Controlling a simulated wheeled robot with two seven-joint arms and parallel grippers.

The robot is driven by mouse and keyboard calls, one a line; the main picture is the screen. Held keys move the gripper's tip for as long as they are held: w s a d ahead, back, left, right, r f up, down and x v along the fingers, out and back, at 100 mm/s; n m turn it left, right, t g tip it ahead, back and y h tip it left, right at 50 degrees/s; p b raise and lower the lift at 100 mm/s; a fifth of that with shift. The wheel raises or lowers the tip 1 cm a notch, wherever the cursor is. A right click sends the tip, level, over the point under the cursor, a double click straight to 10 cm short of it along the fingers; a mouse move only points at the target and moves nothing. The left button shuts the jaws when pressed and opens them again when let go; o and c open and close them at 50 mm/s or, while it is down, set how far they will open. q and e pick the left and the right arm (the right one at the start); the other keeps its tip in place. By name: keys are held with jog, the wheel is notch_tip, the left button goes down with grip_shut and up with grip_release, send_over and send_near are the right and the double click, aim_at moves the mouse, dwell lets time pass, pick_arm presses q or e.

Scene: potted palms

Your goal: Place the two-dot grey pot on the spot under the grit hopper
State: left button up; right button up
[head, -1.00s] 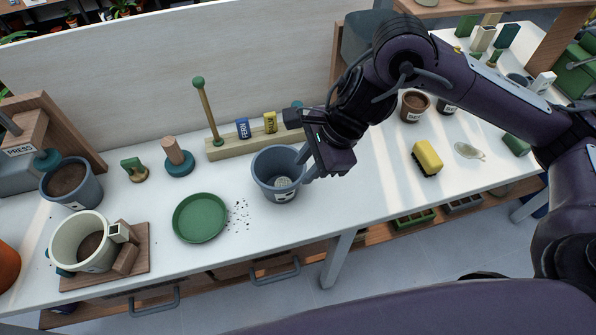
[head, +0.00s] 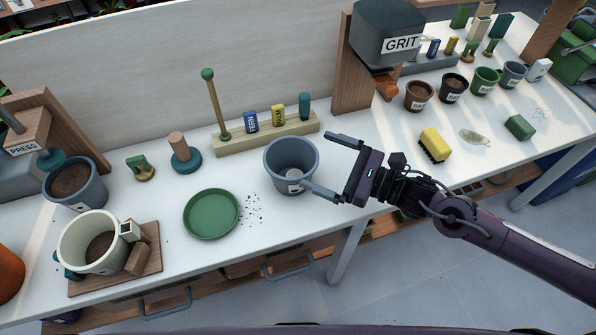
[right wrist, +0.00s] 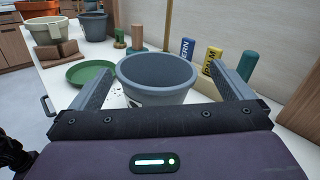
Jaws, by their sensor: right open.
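A grey-blue pot (head: 280,178) stands upright on the white bench, with a small pale label low on its front; I cannot make out its dots. It also shows in the right wrist view (right wrist: 155,73), between the two fingers. My right gripper (head: 316,160) is open at the pot's right side, its fingers pointing left toward the pot. Whether they touch it I cannot tell. My left gripper is not in view.
A green dish (head: 211,214) with scattered crumbs lies left of the pot. A wooden rack (head: 265,135) with tools stands behind. A yellow sponge brush (head: 434,145) and several small pots lie to the right. A soil-filled grey pot (head: 88,193) sits at the press.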

send_near(274, 162)
jog(key=p+x, duration=0.2)
jog(key=x, duration=0.2)
jog(key=shift+w+a, duration=0.1)
jog(key=shift+a, duration=0.05)
jog(key=shift+w+a, duration=0.2)
jog(key=shift+a, duration=0.25)
jog(key=shift+f, duration=0.1)
jog(key=c, duration=0.8)
